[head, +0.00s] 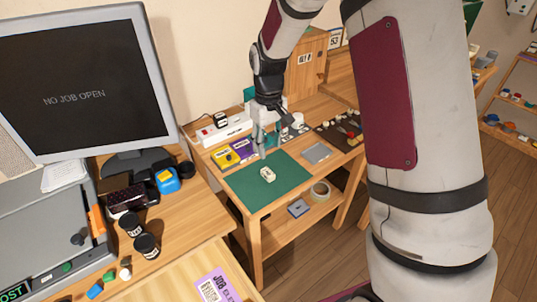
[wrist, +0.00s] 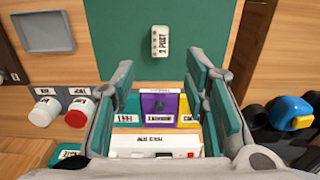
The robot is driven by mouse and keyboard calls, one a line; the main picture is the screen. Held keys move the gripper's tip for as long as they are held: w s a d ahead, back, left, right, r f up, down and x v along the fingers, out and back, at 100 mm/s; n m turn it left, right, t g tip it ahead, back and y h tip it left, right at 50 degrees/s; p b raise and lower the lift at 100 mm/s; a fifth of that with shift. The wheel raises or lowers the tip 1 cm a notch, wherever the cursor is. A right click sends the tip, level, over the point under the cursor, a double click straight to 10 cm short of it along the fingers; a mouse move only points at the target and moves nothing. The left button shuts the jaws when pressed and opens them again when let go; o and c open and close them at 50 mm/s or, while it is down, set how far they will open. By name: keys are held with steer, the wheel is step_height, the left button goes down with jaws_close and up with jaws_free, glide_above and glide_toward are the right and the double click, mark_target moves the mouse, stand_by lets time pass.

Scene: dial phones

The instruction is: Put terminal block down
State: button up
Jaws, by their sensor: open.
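The terminal block (head: 268,174) is a small cream piece lying on the green mat (head: 283,192). My gripper (head: 264,150) is above the back edge of the mat, apart from the block. In the wrist view my gripper (wrist: 162,78) has its two fingers spread wide with nothing between them. The block lies beyond the fingertips, fully visible.
Yellow (head: 224,158) and purple (head: 243,147) labelled bins stand behind the mat, near a white power strip (head: 224,130). A grey tray (head: 317,153) lies right of the mat. A monitor (head: 82,85) stands on the left desk. Most of the mat is bare.

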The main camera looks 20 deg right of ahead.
steer(key=s+r+m+t, duration=0.1)
steer(key=s+r+m, duration=0.1)
steer(key=s+r, duration=1.3)
steer(key=s+r+t, duration=0.1)
steer(key=s, duration=0.7)
steer(key=s+r+m, duration=0.1)
steer(key=s+r, duration=0.1)
steer(key=s, duration=0.7)
steer(key=shift+s+r+m+t, duration=0.2)
steer(key=shift+r+m+t, duration=0.1)
steer(key=shift+t, duration=0.1)
steer(key=shift+d, duration=0.1)
